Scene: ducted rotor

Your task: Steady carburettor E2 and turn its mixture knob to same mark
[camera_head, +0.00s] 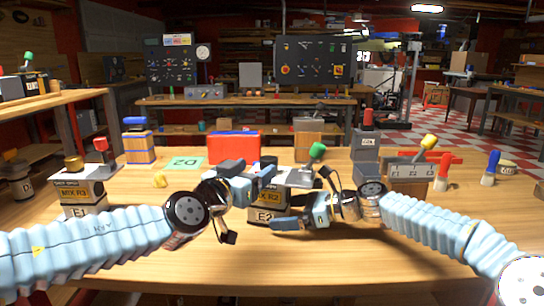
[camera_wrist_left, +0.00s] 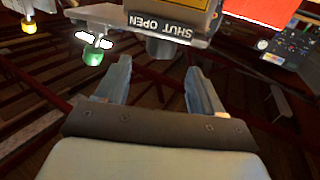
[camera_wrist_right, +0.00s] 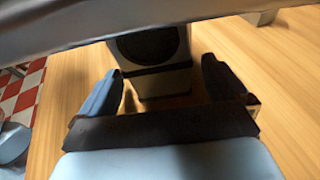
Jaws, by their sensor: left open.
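Carburettor E2 (camera_head: 262,214), a pale box with "MIX R2" and "E2" labels, stands upright mid-table, partly hidden by my grippers. Its dark mixture knob (camera_head: 268,161) is on top; in the left wrist view the knob (camera_wrist_left: 160,47) hangs below a "SHUT OPEN" plate (camera_wrist_left: 158,24). My left gripper (camera_head: 250,178) is open, its fingers either side of the knob's line, with the knob just beyond the tips. My right gripper (camera_head: 284,212) is low at E2's right. In the right wrist view its fingers stand apart around the body (camera_wrist_right: 160,82), with visible gaps on both sides.
A labelled carburettor (camera_head: 80,200) with a brass knob stands at the left. A block marked E1 E2 E3 (camera_head: 410,173) with a yellow-topped lever is at the right. A red box (camera_head: 235,147) and green D2 card (camera_head: 187,163) lie behind. The front table is clear.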

